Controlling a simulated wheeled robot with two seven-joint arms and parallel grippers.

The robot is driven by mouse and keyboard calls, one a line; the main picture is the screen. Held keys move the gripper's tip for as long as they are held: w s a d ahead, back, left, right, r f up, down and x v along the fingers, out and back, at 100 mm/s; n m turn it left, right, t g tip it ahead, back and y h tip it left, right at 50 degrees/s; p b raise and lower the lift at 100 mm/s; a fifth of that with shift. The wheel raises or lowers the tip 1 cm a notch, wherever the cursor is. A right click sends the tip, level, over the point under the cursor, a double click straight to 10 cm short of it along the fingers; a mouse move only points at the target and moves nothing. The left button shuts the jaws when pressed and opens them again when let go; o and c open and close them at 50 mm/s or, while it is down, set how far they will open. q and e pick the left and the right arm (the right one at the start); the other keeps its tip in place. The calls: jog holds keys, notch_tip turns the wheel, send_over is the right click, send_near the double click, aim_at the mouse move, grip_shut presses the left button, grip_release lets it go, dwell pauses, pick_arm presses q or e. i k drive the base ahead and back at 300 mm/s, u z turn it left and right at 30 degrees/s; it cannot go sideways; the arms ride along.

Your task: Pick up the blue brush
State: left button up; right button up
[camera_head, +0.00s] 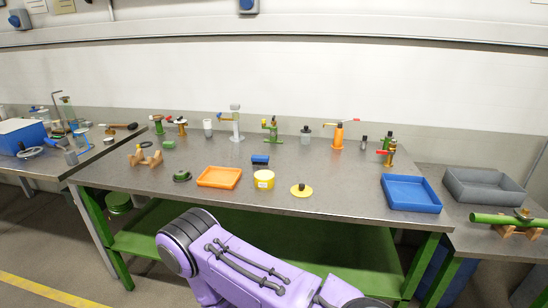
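A small blue block-shaped object (260,159), which looks like the blue brush, lies on the grey tabletop (330,180) near its middle. It sits behind a yellow round tin (264,180) and to the right of and behind an orange tray (219,177). Its bristles are too small to make out. A purple arm of mine crosses the bottom of the view in front of the table, but no gripper shows. Nothing touches the blue object, and clear tabletop surrounds it.
A yellow disc with a dark knob (301,190) lies right of the tin. A blue tray (410,194) is at the right front corner. Bottles and valve fittings, including an orange bottle (338,136), line the back. A wooden stand (146,158) is at left.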

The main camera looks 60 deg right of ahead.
aim_at(265, 159)
jog(key=z, duration=0.6)
jog(key=i, duration=0.65)
jog(key=z, duration=0.7)
